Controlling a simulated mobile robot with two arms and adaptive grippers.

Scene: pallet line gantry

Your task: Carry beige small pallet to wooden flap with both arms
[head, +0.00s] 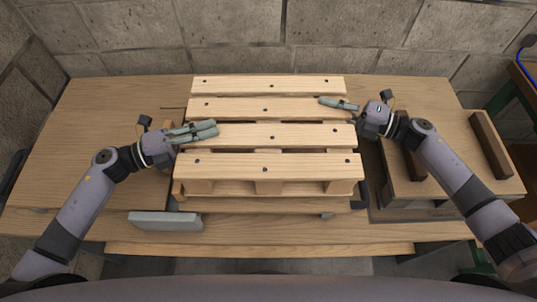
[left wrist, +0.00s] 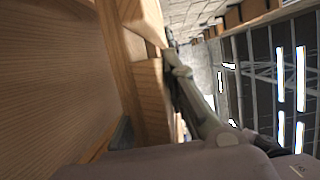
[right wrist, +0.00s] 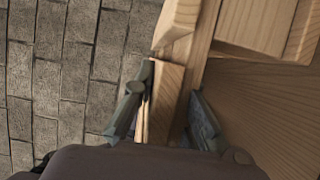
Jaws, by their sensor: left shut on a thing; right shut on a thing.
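The beige small pallet (head: 268,136) lies level in the middle of the head view, slatted top up. My left gripper (head: 205,133) is shut on its left side, with fingers over a slat. My right gripper (head: 345,106) is shut on its right side, farther back. Pallet wood is between the fingers in the left wrist view (left wrist: 152,95) and in the right wrist view (right wrist: 166,100). The lower fingers are hidden in the head view. I cannot tell whether the pallet touches what is under it, or which wooden surface is the flap.
A wooden worktop (head: 95,125) spreads around the pallet, with free room at the left. At the right stands a wooden-topped platform (head: 455,150) with dark brown bars (head: 490,145). A grey flat piece (head: 165,221) sits at the front left. A block wall (head: 240,45) closes the back.

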